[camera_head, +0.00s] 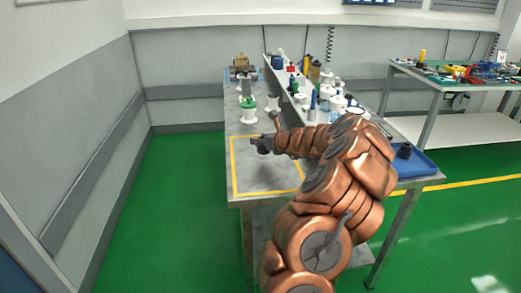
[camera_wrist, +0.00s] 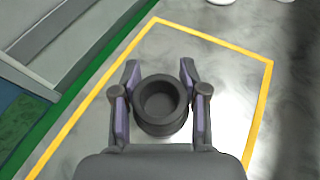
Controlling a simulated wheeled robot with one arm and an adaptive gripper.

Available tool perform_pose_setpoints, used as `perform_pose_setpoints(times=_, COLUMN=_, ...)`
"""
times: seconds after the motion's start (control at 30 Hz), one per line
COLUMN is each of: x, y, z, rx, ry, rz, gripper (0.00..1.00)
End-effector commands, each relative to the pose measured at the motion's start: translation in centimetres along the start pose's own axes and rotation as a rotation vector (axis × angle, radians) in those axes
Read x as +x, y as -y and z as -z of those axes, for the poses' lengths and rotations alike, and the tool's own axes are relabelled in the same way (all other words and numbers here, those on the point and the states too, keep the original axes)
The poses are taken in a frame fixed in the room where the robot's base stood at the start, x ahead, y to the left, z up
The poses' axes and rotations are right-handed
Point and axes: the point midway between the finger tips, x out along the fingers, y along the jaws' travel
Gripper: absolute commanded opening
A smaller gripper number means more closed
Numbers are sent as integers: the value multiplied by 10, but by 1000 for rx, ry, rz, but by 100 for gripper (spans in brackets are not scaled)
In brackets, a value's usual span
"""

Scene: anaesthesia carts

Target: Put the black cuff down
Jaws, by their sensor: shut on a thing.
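The black cuff (camera_wrist: 160,104) is a short dark ring with a round opening facing the wrist camera. My gripper (camera_wrist: 159,76) is shut on it, with one finger on each side. In the head view my gripper (camera_head: 262,143) is over the yellow-outlined area (camera_head: 234,172) at the near left end of the grey table. The cuff is too small to tell from the fingers there. The wrist view shows the cuff inside the yellow outline (camera_wrist: 263,105). I cannot tell whether it touches the tabletop.
Green and white spools (camera_head: 248,108) stand on the table beyond the outline. Bottles and jars crowd a raised shelf (camera_head: 300,95) on the right. A blue tray (camera_head: 418,165) with a dark item lies right of my arm. The outlined area looks otherwise clear.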

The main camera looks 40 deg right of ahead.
Motion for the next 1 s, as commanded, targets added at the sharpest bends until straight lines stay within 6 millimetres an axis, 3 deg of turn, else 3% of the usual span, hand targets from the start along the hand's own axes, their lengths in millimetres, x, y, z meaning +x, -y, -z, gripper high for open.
perform_pose_setpoints(times=0.27, x=14, y=0, z=33, rx=3, ry=-2, rz=-1, gripper=8)
perform_pose_setpoints(times=0.7, x=15, y=0, z=37, rx=1, ry=-1, rz=0, gripper=8)
perform_pose_setpoints(times=0.73, x=15, y=0, z=37, rx=1, ry=-1, rz=0, gripper=45)
perform_pose_setpoints(times=0.93, x=15, y=0, z=37, rx=1, ry=-1, rz=0, gripper=66)
perform_pose_setpoints(times=1.0, x=15, y=0, z=37, rx=1, ry=-1, rz=0, gripper=68)
